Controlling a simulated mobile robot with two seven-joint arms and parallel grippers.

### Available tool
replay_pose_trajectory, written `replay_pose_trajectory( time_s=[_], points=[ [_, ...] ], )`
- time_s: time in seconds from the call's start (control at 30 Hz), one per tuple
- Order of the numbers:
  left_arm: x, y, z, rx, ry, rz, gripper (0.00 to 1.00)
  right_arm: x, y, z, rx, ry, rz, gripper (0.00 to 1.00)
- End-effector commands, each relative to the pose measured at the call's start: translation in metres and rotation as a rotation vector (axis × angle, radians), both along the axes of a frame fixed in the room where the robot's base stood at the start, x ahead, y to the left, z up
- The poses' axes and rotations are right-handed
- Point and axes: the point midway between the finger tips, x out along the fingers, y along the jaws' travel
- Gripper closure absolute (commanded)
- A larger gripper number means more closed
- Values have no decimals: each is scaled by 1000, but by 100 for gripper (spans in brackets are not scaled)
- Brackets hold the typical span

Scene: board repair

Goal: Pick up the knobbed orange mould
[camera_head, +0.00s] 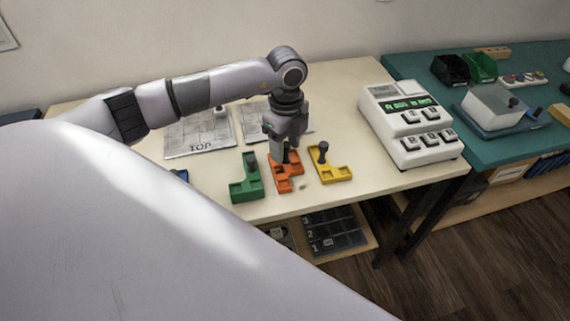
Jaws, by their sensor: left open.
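The orange mould (285,181) lies on the cream table, between a green mould (244,190) on its left and a yellow mould (334,172) on its right. My left gripper (286,157) points straight down over the orange mould, at its back part. It is open. The gripper hides the knob of the orange mould, and I cannot tell whether the fingers touch it. The green and yellow moulds each show a dark upright knob. My right gripper is not in view.
A white machine with a green display (410,125) stands on the table at the right. Flat grey boards (200,146) lie behind the moulds. A small light piece (304,186) lies beside the orange mould. A teal bench (470,155) with bins adjoins at the right.

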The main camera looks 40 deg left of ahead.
Motion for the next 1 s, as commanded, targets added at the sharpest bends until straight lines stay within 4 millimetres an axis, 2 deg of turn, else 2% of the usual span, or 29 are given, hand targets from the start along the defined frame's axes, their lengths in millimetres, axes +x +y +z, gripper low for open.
replay_pose_trajectory(
  time_s=[0.13,0.4,0.43,0.5,0.6,1.0],
  points=[
    [0,-1,-19,-1,1,1,47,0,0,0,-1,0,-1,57],
    [0,-1,-23,-2,-1,-1,47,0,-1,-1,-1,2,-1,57],
    [0,-1,-23,-2,-1,-1,50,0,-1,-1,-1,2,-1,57],
    [0,-1,-23,-2,-1,-1,73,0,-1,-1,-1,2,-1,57],
    [0,-1,-23,-2,-1,-1,100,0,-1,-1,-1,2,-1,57],
    [1,-1,-18,-2,-3,-1,100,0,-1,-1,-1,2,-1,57]
  ],
)
